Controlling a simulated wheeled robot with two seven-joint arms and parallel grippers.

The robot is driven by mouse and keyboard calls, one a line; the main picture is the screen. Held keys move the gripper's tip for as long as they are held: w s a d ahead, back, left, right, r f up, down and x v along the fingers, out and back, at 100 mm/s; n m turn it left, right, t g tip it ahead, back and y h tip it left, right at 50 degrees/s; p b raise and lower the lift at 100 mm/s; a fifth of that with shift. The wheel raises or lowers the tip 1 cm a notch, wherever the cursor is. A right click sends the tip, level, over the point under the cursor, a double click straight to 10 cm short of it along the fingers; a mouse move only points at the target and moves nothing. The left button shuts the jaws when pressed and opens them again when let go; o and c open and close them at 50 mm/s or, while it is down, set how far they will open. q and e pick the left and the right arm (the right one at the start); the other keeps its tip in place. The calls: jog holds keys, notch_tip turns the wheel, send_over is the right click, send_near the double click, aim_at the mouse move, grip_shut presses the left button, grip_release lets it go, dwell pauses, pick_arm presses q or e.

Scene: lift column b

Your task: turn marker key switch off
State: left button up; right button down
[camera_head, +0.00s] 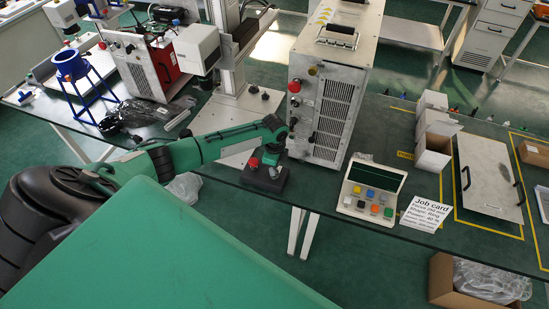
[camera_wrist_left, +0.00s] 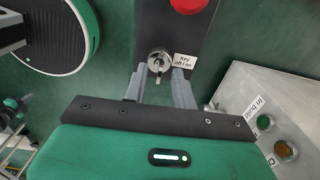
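The key switch (camera_wrist_left: 158,62) is a round metal lock with a key in it, on a dark box (camera_wrist_left: 135,20) beside a white label reading "Key off on" (camera_wrist_left: 184,61). In the head view, the dark box (camera_head: 265,181) stands on the table edge in front of the marker cabinet (camera_head: 336,80), with a red button (camera_head: 253,162) on top. My left gripper (camera_head: 270,157) is over this box. In the left wrist view its fingers (camera_wrist_left: 160,76) are apart, one each side of the key, with a gap visible. Whether they touch it I cannot tell. My right gripper is not in view.
A button panel (camera_head: 370,191) with several coloured buttons and a job card (camera_head: 424,214) lie right of the dark box. The marking head column (camera_head: 229,50) stands behind. White boxes (camera_head: 433,150) and a handled plate (camera_head: 489,178) are farther right.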

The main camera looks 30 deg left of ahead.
pick_arm(q)
jog(key=shift+r, duration=0.1)
notch_tip(320, 180, up, 14)
jog(key=b, duration=0.3)
jog(key=shift+f+b, duration=0.2)
jog(key=shift+b, duration=0.2)
dwell(0.3)
